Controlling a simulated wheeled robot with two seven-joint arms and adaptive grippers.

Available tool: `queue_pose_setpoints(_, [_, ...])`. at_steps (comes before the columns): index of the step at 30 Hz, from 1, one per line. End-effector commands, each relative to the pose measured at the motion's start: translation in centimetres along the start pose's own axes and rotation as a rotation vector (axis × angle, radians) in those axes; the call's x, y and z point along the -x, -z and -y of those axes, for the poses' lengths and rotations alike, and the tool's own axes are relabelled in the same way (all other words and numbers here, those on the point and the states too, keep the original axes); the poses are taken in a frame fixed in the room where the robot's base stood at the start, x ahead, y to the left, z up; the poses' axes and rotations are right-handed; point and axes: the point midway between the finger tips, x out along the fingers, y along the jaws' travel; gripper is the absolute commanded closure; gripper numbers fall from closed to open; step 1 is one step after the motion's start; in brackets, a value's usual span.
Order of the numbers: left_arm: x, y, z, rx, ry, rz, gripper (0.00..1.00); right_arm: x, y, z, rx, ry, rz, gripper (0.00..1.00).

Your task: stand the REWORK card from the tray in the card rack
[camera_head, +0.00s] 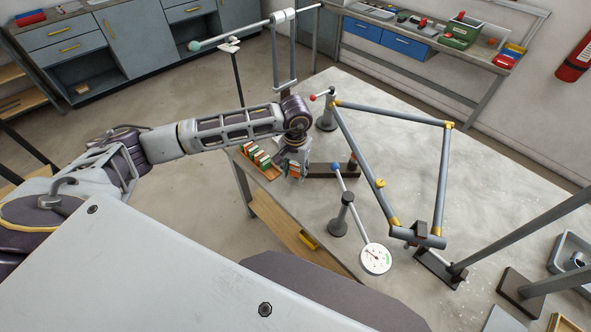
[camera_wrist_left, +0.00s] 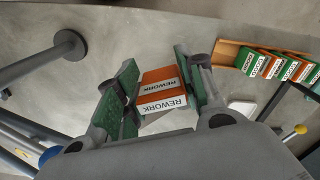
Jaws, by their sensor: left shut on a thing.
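The REWORK card (camera_wrist_left: 162,92) is orange with white bands and shows its printed word twice in the left wrist view. My left gripper (camera_wrist_left: 160,95) is shut on it, with a green-padded finger on each side. In the head view the left gripper (camera_head: 293,167) is over the table's near left edge, just right of the tray, with the orange card (camera_head: 294,171) partly hidden in it. The wooden tray (camera_head: 268,172) holds several green and orange cards; it also shows in the left wrist view (camera_wrist_left: 228,50). I cannot make out the card rack for certain. My right gripper is out of view.
A tubular frame (camera_head: 362,147) stands on the grey table (camera_head: 420,140) right of the gripper. A dark block (camera_head: 330,171) and a post with a round white dial (camera_head: 376,259) are close by. A red-tipped stand (camera_head: 326,118) is behind.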

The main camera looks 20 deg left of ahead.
Motion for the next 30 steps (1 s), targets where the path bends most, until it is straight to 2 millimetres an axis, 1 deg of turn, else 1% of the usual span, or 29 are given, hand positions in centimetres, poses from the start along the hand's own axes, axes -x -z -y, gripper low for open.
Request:
queue_pose_setpoints(2, [0.0,0.0,0.0,0.000,0.000,0.000,0.80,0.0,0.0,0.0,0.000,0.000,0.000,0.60])
queue_pose_setpoints(11, [-1.1,-0.3,0.0,0.000,0.001,0.000,0.80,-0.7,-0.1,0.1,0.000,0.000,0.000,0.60])
queue_pose_setpoints(17, [-2.1,-0.6,0.1,0.001,0.001,0.000,0.80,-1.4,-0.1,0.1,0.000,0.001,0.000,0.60])
queue_pose_setpoints(23, [-3.2,-0.7,0.3,0.008,0.001,0.000,0.80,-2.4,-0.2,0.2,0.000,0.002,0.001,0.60])
queue_pose_setpoints(30, [-4.6,0.2,1.2,0.045,0.000,0.000,0.80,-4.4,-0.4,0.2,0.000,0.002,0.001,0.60])
